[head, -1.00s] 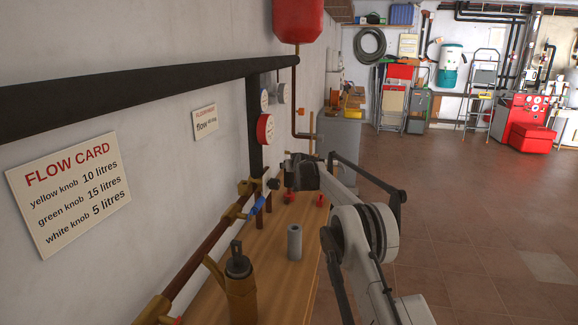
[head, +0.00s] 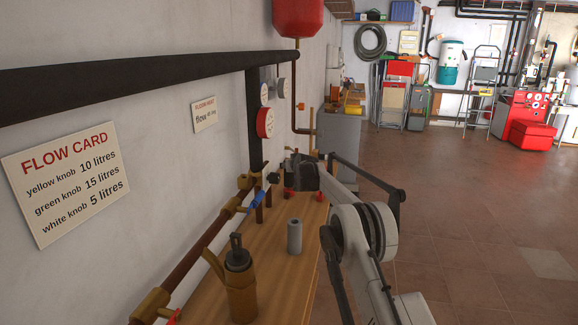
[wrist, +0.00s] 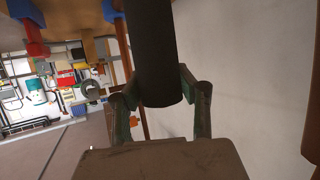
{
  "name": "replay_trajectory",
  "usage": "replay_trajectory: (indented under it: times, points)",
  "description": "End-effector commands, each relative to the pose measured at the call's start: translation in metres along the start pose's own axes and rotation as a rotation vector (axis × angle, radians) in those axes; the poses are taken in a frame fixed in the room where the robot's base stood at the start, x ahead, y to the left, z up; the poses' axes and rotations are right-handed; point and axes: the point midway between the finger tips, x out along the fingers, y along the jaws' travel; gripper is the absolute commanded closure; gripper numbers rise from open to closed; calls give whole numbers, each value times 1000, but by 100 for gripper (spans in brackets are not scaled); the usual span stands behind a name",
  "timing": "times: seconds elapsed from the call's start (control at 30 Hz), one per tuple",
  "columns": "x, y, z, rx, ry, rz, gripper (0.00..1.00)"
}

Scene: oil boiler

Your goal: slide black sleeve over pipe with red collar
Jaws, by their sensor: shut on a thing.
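My gripper (wrist: 160,95) is shut on a black sleeve (wrist: 154,45), a dark cylinder that runs up out of the top of the wrist view. In the head view my gripper is beyond the bench's middle, mostly hidden by my own wrist, and I cannot make out the sleeve there. Small red parts (head: 319,196) show on the far part of the bench near my wrist. I cannot tell whether one is the red collar. The wrist view shows no pipe end inside the sleeve, and its far end is out of frame.
A grey cylinder (head: 294,237) and a brown flask-like tool (head: 240,285) stand on the wooden bench (head: 272,262). A brown pipe with brass fittings and a blue lever (head: 257,200) runs along the wall. A thick black pipe (head: 130,83) crosses above. The floor at right is open.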

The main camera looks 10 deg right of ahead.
Motion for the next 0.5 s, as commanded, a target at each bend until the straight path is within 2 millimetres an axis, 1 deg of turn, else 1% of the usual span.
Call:
replay_trajectory:
  times: [0.5]
  points:
    - [5,0,13,0,0,0,100]
